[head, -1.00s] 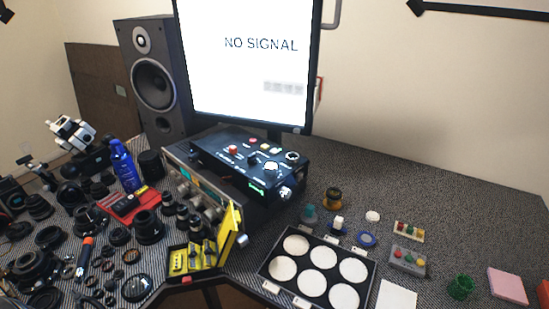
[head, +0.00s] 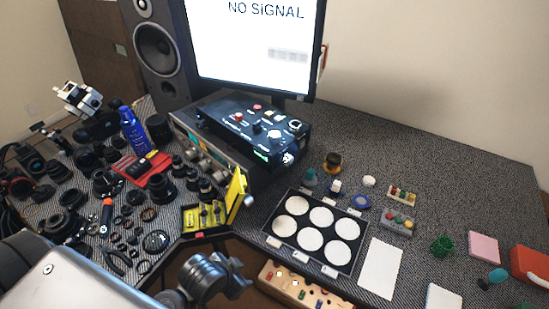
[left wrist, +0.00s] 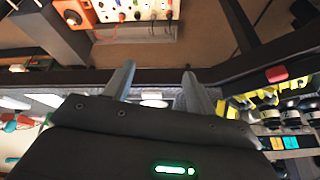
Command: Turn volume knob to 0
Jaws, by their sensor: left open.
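A black control box (head: 262,128) with several small knobs and buttons on top sits below the monitor. A silver-fronted unit (head: 196,148) with a row of metallic knobs lies beside and under it. I cannot read which knob is the volume knob. My left gripper (head: 225,276) is at the bottom of the head view, in front of the desk edge and well away from both units. In the left wrist view the left gripper's two fingers (left wrist: 157,82) are apart with nothing between them. My right gripper is not in view.
A yellow case (head: 237,194) stands open at the desk edge. A black tray with white discs (head: 320,217) lies right of it. A wooden board with small parts (head: 290,285) sits below the desk edge. Lens parts crowd the left. The back right of the desk (head: 430,155) is clear.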

